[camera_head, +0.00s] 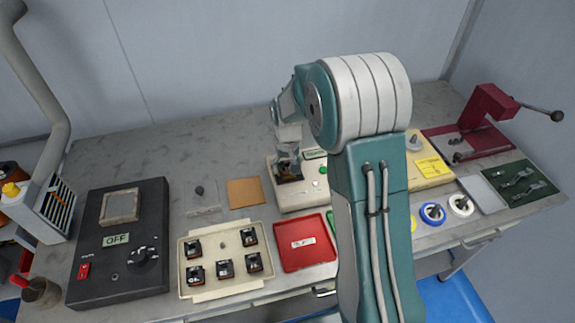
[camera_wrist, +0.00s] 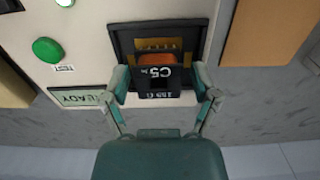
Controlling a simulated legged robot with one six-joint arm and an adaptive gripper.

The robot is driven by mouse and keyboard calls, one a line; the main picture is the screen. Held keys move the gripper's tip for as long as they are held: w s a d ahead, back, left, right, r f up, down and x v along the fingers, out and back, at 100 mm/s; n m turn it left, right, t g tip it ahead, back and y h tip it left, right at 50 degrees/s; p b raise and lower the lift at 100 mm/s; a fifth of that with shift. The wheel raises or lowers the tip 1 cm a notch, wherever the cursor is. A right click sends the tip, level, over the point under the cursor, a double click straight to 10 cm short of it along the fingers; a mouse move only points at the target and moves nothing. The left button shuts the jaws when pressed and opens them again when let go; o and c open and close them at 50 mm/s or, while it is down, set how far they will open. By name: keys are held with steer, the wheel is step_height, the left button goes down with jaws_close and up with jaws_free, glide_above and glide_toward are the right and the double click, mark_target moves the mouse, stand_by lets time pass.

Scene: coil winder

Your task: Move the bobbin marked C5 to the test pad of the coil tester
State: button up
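The bobbin marked C5 (camera_wrist: 160,72) has a black frame and a copper winding. It sits at the dark, framed test pad (camera_wrist: 117,42) of the coil tester (camera_wrist: 85,18). In the head view the cream coil tester (camera_head: 290,202) stands mid-bench behind the red tray. My gripper (camera_wrist: 162,82) has one finger on each side of the bobbin, very close to its sides. It also shows in the head view (camera_head: 288,170), low over the pad. I cannot tell whether the fingers press on the bobbin. The tester's display (camera_wrist: 75,97) reads READY, beside a green button (camera_wrist: 47,50).
A cream tray (camera_head: 220,291) with several black bobbins stands front left of the tester, next to a red tray (camera_head: 303,258). A black box marked OFF (camera_head: 120,270) is at left. A maroon press (camera_head: 487,105) is at back right. My arm hides part of the bench.

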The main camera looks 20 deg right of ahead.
stand_by(0.3)
step_height(320, 180, up, 12)
steer(key=s+r+t, duration=0.3)
steer(key=s+r, duration=0.7)
steer(key=s, duration=0.3)
steer(key=s+t, duration=0.2)
steer(key=s, duration=1.2)
steer(key=shift+t, duration=0.3)
